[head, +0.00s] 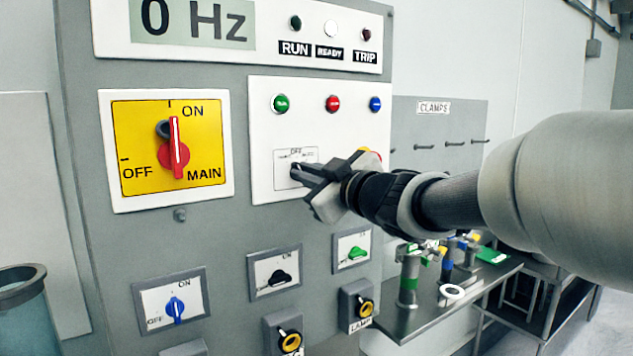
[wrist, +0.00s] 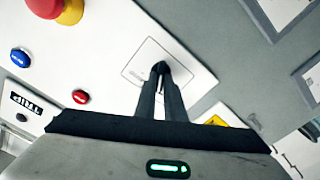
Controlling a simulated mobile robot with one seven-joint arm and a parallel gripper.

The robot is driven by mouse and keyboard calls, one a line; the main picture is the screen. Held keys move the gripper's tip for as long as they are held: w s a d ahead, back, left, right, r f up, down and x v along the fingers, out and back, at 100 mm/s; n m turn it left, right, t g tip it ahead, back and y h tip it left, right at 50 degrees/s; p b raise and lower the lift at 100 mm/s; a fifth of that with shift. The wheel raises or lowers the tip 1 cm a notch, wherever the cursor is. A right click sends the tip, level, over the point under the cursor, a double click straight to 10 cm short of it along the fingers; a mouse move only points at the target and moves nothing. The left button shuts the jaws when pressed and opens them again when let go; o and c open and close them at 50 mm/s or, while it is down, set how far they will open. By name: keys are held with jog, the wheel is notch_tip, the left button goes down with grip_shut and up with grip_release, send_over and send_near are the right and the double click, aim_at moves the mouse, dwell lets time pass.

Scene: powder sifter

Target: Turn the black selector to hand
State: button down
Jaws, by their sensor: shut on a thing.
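The black selector (head: 295,169) sits on a small white label marked OFF at the top, on the white control plate. The side words are too small to read. My gripper (head: 304,174) reaches in from the right and is shut on the selector, hiding much of it. In the wrist view, the two dark fingers of my gripper (wrist: 162,82) close around the selector (wrist: 161,66) in front of its label. The exact angle of the selector is hard to tell.
Green (head: 281,103), red (head: 332,103) and blue (head: 376,104) buttons sit above the selector. A red main switch (head: 174,148) on yellow is to the left. Another black switch (head: 281,277) and a green switch (head: 357,253) are below. A bench (head: 420,315) stands at the right.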

jog(key=shift+f+n+b, duration=0.1)
jog(key=shift+n+b, duration=0.5)
jog(key=shift+n, duration=0.6)
jog(key=c, duration=1.8)
grip_release()
jog(key=shift+c, duration=0.2)
jog(key=shift+s, duration=0.1)
jog(key=v, duration=1.7)
jog(key=shift+p, duration=0.4)
jog(key=shift+s+d, duration=0.1)
jog(key=shift+d, duration=0.05)
